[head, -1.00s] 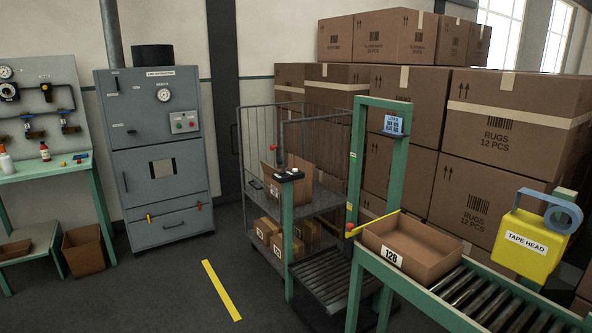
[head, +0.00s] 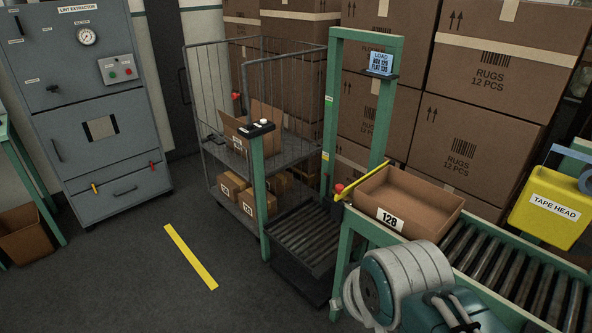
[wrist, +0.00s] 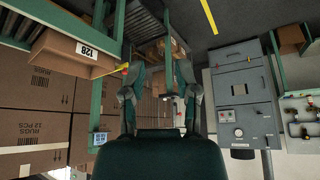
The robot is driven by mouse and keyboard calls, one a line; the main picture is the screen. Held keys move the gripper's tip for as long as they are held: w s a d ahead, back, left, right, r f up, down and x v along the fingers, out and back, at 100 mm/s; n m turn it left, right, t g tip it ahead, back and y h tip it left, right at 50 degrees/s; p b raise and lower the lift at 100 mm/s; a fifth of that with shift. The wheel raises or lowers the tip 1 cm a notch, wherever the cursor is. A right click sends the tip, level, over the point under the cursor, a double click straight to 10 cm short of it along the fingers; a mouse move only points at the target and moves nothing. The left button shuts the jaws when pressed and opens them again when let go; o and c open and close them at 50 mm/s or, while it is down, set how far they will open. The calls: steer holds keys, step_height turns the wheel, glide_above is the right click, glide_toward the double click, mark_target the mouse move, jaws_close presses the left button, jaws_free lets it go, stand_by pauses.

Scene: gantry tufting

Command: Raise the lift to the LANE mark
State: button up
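The lift is a low roller platform (head: 303,238) inside a green frame (head: 335,130), well below the conveyor's height. Small green and yellow labels sit on the frame's left post; their words are too small to read, so I cannot tell which is the LANE mark. A short green post (head: 257,170) carries a dark control box (head: 256,128) with a pale button on top. A red knob (head: 339,187) is on the frame beside a yellow bar (head: 362,171). In the wrist view my gripper (wrist: 160,92) is open and empty, its fingers apart; the head view hides it.
A wire cage cart (head: 224,165) with boxes stands behind the short post. A grey lint extractor (head: 95,110) is left. Floor around the yellow stripe (head: 190,256) is clear.

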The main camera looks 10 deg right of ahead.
steer(key=shift+d, duration=0.15)
jaws_close()
stand_by(1.2)
